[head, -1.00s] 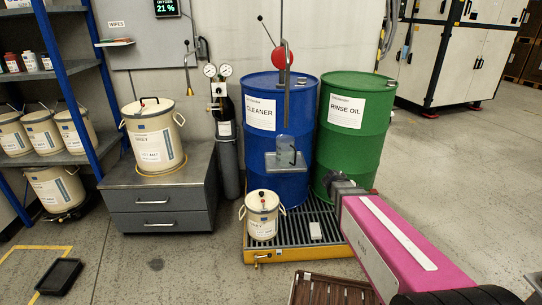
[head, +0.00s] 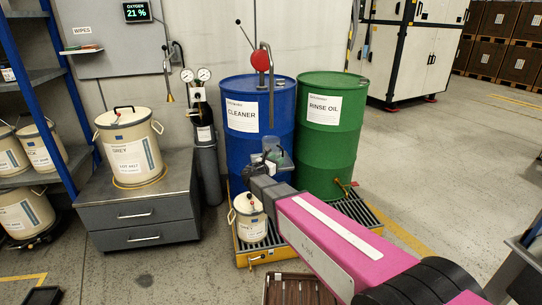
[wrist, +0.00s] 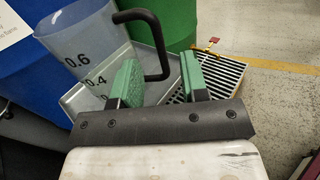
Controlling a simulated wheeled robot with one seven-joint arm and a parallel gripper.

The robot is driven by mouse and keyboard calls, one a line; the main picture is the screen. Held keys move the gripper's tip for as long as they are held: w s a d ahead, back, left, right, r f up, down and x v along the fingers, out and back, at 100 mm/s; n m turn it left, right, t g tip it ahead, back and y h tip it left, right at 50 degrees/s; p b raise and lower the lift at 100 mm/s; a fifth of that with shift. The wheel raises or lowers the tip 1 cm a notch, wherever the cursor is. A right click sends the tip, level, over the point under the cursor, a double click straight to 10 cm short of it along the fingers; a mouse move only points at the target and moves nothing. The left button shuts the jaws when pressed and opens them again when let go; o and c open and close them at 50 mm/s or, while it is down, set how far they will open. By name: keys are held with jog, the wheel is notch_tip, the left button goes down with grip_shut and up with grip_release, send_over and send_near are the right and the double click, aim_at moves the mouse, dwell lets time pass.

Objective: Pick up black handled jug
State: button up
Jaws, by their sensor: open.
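The jug (wrist: 82,50) is a clear, bluish measuring jug with dark scale numbers, at the left in the wrist view. Its black handle (wrist: 155,35) faces right. In the head view the jug (head: 284,152) shows small in front of the blue drum, partly hidden by my arm. It stands at a grey metal tray (wrist: 172,70). My gripper (wrist: 160,80) is open, its two green-padded fingers apart. The handle's lower end shows between the fingers; I cannot tell if it lies between them or beyond. In the head view my gripper (head: 262,168) is close to the jug.
A blue CLEANER drum (head: 238,150) with a red-topped pump (head: 261,61) stands behind the jug, a green RINSE OIL drum (head: 332,150) right of it. A small cream can (head: 250,228) stands on the yellow-edged grate (head: 360,208) below. Open floor lies to the right.

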jog(key=shift+x, duration=3.5)
grip_shut()
